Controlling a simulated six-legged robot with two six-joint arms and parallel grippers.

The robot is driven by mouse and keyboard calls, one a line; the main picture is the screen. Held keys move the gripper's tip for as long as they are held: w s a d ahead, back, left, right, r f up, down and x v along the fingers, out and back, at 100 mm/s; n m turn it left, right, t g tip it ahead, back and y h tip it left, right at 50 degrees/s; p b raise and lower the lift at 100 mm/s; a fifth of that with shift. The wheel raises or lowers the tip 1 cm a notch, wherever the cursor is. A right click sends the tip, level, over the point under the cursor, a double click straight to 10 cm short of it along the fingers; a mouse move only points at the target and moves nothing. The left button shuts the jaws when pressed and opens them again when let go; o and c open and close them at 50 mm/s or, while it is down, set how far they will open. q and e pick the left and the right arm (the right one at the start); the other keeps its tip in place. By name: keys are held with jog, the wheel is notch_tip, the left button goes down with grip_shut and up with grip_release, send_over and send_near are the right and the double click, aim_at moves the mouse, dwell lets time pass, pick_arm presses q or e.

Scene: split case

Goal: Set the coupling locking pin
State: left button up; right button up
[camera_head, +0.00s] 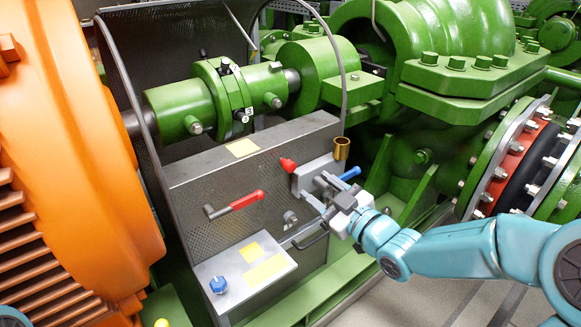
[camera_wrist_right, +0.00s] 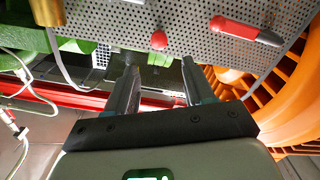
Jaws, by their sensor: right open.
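The green shaft coupling (camera_head: 225,92) runs across the upper left, with small dark fittings on its collar. I cannot tell for sure which part is the locking pin. A red-tipped knob (camera_head: 288,165) sits on the grey panel; it also shows in the wrist view (camera_wrist_right: 158,40). A blue handle (camera_head: 350,173) sticks out beside the grey block, close to my right gripper. My right gripper (camera_head: 322,190) is in front of the panel, below the block. In the wrist view its two fingers (camera_wrist_right: 158,80) stand apart with nothing held between them. My left gripper is not seen.
A red-handled lever (camera_head: 238,203) is on the panel, left of my right gripper. A brass cup (camera_head: 341,148) stands above the gripper. A control box with a blue knob (camera_head: 218,285) is at lower left. The orange motor (camera_head: 80,130) and green pump (camera_head: 440,70) flank the panel.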

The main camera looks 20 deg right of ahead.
aim_at(292, 168)
jog(key=x, duration=1)
jog(key=shift+w+a+f, duration=0.1)
jog(key=shift+w+f, duration=0.05)
jog(key=shift+w, duration=0.25)
